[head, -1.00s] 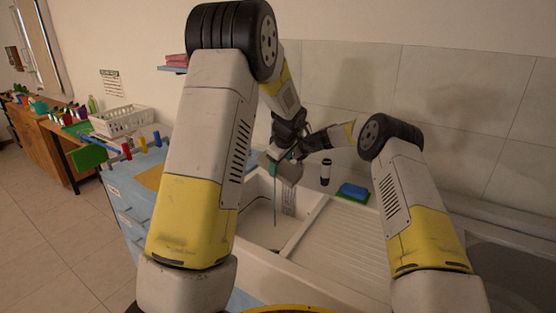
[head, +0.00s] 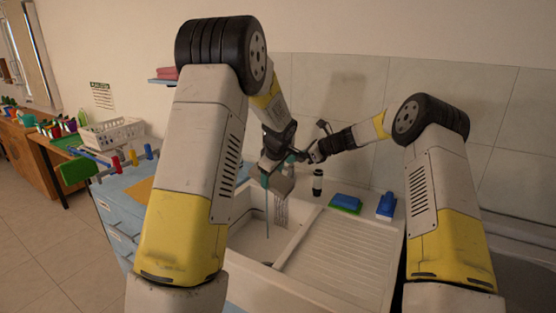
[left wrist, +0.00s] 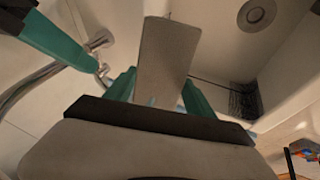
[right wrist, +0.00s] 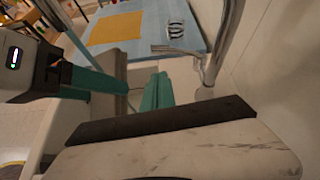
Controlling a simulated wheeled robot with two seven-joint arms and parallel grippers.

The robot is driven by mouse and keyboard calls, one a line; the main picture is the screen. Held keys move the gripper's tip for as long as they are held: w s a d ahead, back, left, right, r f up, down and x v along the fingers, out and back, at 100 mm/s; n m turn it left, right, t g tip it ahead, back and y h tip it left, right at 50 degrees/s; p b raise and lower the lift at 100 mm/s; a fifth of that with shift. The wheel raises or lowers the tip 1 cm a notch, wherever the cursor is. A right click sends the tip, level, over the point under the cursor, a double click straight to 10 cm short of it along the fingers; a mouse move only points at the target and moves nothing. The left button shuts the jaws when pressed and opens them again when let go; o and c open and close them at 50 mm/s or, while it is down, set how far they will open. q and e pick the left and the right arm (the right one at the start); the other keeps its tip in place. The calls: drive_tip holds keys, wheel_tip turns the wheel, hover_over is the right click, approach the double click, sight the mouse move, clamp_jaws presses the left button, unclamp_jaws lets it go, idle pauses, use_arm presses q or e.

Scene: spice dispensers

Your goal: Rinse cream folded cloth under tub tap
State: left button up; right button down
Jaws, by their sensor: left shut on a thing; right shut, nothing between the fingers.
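My left gripper (head: 272,174) is shut on the cream folded cloth (head: 283,184) and holds it above the sink tub (head: 245,240). In the left wrist view the cloth (left wrist: 166,58) looks greyish and stands out between the teal fingers. A thin blue-green vertical line (head: 267,212) runs below the cloth into the tub; it looks like water, but I cannot tell for sure. The chrome tap shows in the left wrist view (left wrist: 45,80) and the right wrist view (right wrist: 228,45). My right gripper (right wrist: 157,92) is shut and empty, close beside the left gripper and near the tap.
A ribbed drainboard (head: 345,255) lies right of the tub. A dark bottle (head: 318,184), a blue-green sponge (head: 346,203) and a blue item (head: 386,206) stand along the back. A wire rack (left wrist: 232,97) is in the tub. A white basket (head: 112,132) stands at left.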

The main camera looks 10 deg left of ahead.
drive_tip(key=w+a+n+y, duration=0.1)
drive_tip(key=a+n, duration=0.2)
drive_tip(key=n, duration=0.8)
drive_tip(key=w+a+f+n+t+y, duration=0.1)
drive_tip(key=a+n+y, duration=0.1)
drive_tip(key=n, duration=0.9)
drive_tip(key=w+a+n+t+y, duration=0.1)
drive_tip(key=w+a+n+y, duration=0.1)
drive_tip(key=n, duration=0.9)
drive_tip(key=shift+a+f, duration=0.35)
drive_tip(key=shift+a, duration=0.55)
